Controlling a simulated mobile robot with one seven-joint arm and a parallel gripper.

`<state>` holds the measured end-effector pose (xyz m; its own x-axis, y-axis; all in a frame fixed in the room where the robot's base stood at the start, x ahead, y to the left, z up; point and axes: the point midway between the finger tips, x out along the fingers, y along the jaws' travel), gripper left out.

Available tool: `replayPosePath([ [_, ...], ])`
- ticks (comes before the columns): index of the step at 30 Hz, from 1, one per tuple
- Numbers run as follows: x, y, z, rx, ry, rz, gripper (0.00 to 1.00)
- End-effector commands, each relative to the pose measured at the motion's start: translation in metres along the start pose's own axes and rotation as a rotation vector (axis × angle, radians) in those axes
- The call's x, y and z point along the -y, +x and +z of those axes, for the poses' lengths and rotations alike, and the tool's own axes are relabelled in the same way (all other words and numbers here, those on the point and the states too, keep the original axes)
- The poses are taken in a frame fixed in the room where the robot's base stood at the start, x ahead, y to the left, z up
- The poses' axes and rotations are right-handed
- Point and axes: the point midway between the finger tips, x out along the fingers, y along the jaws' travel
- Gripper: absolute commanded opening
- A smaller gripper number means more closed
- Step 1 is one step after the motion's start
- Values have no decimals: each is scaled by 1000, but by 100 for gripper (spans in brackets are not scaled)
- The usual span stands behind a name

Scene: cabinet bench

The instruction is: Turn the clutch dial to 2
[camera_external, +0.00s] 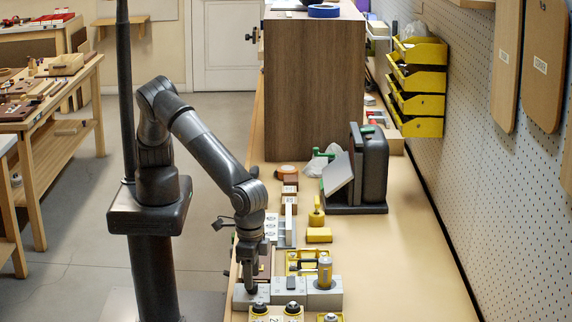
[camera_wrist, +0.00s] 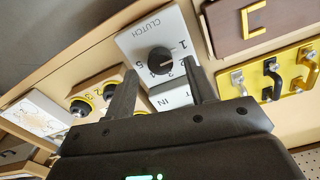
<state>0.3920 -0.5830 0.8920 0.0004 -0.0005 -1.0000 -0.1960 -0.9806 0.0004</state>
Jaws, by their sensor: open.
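The clutch dial (camera_wrist: 162,60) is a round black knob on a light plate (camera_wrist: 137,42) marked CLUTCH, with digits around it, including 1 and 5. A small orange-red mark shows on the knob; I cannot tell for certain which digit it points at. My gripper (camera_wrist: 157,80) is open, with one finger on each side of the dial in the wrist view. Whether the fingers touch the knob is unclear. In the external view my gripper (camera_external: 250,288) points down over the grey box at the bench's left edge, and it hides the dial there.
A grey box with a cylinder (camera_external: 325,290) stands to the right. The bench's right side is clear.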

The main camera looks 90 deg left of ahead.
Motion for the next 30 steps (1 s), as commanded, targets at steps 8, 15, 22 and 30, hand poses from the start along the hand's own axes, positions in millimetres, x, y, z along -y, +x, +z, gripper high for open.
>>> replayPosePath([
  [8,0,22,0,-1,0,0,50],
  [15,0,22,0,0,0,0,50],
  [22,0,22,0,0,0,0,32],
  [30,0,22,0,0,0,1,10],
])
